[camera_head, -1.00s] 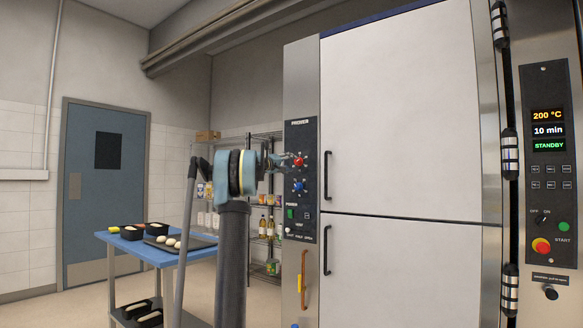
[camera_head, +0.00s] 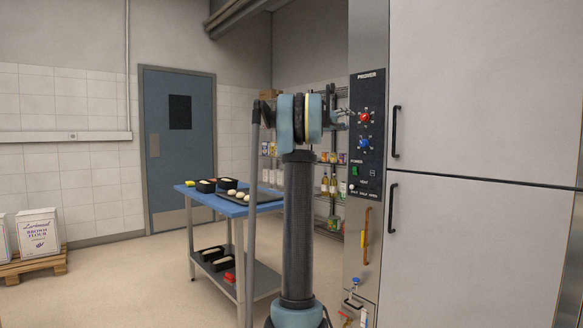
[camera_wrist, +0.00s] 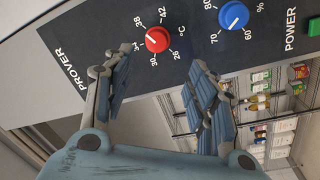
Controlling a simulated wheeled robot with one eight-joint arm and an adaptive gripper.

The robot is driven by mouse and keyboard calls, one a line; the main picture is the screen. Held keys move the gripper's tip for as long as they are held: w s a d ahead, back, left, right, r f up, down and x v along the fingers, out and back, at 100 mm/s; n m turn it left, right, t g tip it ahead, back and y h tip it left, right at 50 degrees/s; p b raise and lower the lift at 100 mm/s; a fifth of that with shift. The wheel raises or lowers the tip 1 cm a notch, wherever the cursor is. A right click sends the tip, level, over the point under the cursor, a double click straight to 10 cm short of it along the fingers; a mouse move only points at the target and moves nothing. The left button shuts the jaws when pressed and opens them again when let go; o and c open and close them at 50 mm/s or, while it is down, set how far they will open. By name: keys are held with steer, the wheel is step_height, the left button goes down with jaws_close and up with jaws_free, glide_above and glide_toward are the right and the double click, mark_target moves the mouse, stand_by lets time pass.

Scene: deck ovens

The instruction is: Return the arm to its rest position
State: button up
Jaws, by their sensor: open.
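My gripper (camera_wrist: 158,95) is open and empty in the wrist view, its two ribbed fingers spread apart. It is close to the prover control panel (camera_wrist: 105,48), near the red temperature knob (camera_wrist: 157,39). The blue humidity knob (camera_wrist: 233,15) is to the right of the red one there. In the head view my arm stands upright in front of the panel (camera_head: 367,135). The gripper end points right, toward the red knob (camera_head: 364,117), and is small and partly hidden behind the wrist. I cannot tell whether a fingertip touches the panel.
A blue-topped table (camera_head: 184,189) with a tray and dark tins stands left of my arm. A shelf rack (camera_head: 322,193) with bottles is behind it. The prover doors (camera_head: 470,90) fill the right. Flour bags (camera_head: 38,232) sit on a pallet (camera_head: 35,263). Open floor lies left.

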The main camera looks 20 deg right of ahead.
steer(key=s+a+f+n+g+y, duration=0.1)
steer(key=s+a+f+y, duration=0.5)
steer(key=s+a+f, duration=1)
steer(key=s+a+f+n+g+y, duration=0.1)
steer(key=s+a+f+y, duration=0.5)
steer(key=s+a+f, duration=1)
steer(key=s+a+f+g+y, duration=0.2)
steer(key=s+a+f+y, duration=0.3)
steer(key=s+a+f, duration=1.1)
steer(key=s+f, duration=0.4)
steer(key=f, duration=0.6)
steer(key=shift+a+n+y, duration=0.4)
steer(key=shift+w+f, duration=0.2)
steer(key=shift+w, duration=0.2)
